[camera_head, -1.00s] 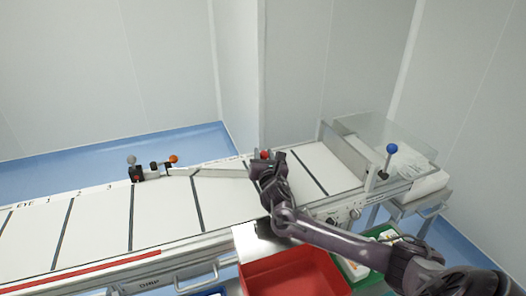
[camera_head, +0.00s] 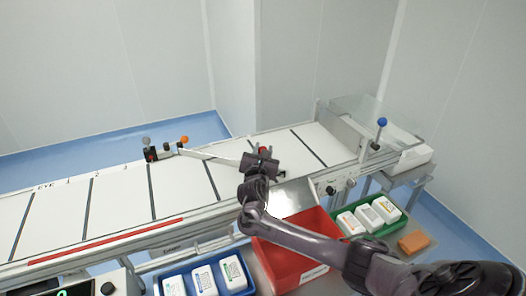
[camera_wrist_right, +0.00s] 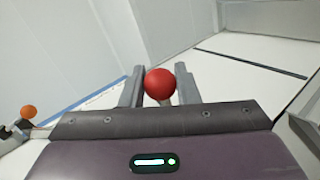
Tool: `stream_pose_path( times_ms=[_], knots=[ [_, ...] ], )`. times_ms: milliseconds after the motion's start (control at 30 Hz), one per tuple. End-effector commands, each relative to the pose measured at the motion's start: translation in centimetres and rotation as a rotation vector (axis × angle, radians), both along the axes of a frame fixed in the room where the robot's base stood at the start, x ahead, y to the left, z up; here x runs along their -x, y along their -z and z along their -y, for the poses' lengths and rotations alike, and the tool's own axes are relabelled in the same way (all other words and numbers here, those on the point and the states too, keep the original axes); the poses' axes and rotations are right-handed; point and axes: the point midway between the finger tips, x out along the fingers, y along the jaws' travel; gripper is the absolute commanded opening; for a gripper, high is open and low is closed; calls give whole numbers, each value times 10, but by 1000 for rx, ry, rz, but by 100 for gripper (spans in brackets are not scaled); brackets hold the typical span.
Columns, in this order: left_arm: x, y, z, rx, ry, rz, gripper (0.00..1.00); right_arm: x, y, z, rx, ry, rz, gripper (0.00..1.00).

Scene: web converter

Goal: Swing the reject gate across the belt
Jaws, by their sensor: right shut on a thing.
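The reject gate (camera_head: 212,155) is a pale flat bar. It runs from its pivot at the belt's back edge out over the white belt (camera_head: 120,186), slanting slightly toward the front. A red ball knob (camera_head: 263,150) stands at its free end. My right gripper (camera_head: 261,162) is at that end, with the knob between its fingers. In the right wrist view the red knob (camera_wrist_right: 160,83) sits between the two grey fingers (camera_wrist_right: 158,88), which are shut on the knob's handle. The gripper hides the bar's tip. My left gripper is not in view.
An orange knob (camera_head: 184,139) stands near the pivot. A clear-covered station with a blue knob (camera_head: 382,122) is at the belt's right end. In front are a red bin (camera_head: 285,264), a blue tray (camera_head: 237,291) and a green tray (camera_head: 392,221) of white packs.

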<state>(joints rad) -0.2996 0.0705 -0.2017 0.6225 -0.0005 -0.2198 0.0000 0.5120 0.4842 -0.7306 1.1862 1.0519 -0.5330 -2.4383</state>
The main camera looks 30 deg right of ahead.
Motion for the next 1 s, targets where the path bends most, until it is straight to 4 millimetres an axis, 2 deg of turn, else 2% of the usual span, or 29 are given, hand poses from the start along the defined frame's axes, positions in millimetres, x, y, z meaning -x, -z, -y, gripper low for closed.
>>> stream_pose_path(
  times_ms=[100, 133, 300, 667, 1000],
  knots=[
    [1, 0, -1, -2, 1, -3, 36, 1, 3, -3, -3, -5, -3, 0],
    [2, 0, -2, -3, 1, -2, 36, 1, 3, -3, -3, -5, -3, 30],
    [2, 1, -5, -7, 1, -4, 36, 1, 3, -2, -3, -5, -3, 49],
    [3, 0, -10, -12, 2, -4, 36, 6, 3, -8, -2, -6, -4, 49],
    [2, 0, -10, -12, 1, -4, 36, 47, 3, -45, -3, -8, -3, 49]
  ],
)
